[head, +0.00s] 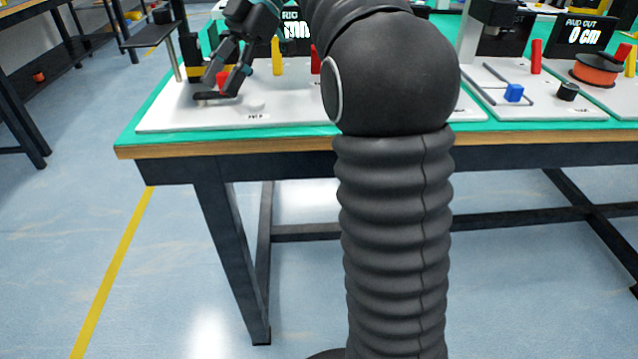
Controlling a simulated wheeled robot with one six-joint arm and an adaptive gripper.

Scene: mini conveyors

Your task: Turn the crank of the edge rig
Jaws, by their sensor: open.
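The rig in front of my gripper stands on a white base plate (160,119) at the table's near left corner. Its display (297,28) is partly hidden by my arm, and only part of its text shows. A small red handle (222,78) stands above a flat black bar (208,96) near the plate's left front; it looks like the crank. My gripper (230,80) is open and pointing down at the red handle, with its fingers close about it. I cannot tell whether they touch it.
A white knob (256,105) sits just right of the gripper. Yellow (277,58) and red (315,60) posts stand behind. My arm hides the middle.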

